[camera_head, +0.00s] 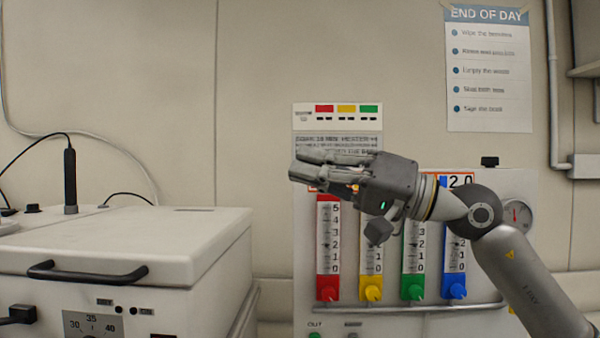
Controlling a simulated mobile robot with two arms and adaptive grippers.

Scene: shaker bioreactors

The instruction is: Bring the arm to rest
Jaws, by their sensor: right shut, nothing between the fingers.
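My right gripper (310,168) is raised in the middle of the head view, its fingers pointing left. It is shut and empty. My right arm comes in from the lower right. The gripper is in front of a white gas panel (530,255) and hides the upper part of its flow tubes. Whether it touches the panel cannot be told, but it looks apart from it. My left gripper is not in view.
A white shaker unit (120,245) with a black handle (87,272) stands at the left. The panel has red, yellow, green and blue knobs (455,291) and a round gauge (517,215). An "END OF DAY" sheet (488,75) hangs on the wall.

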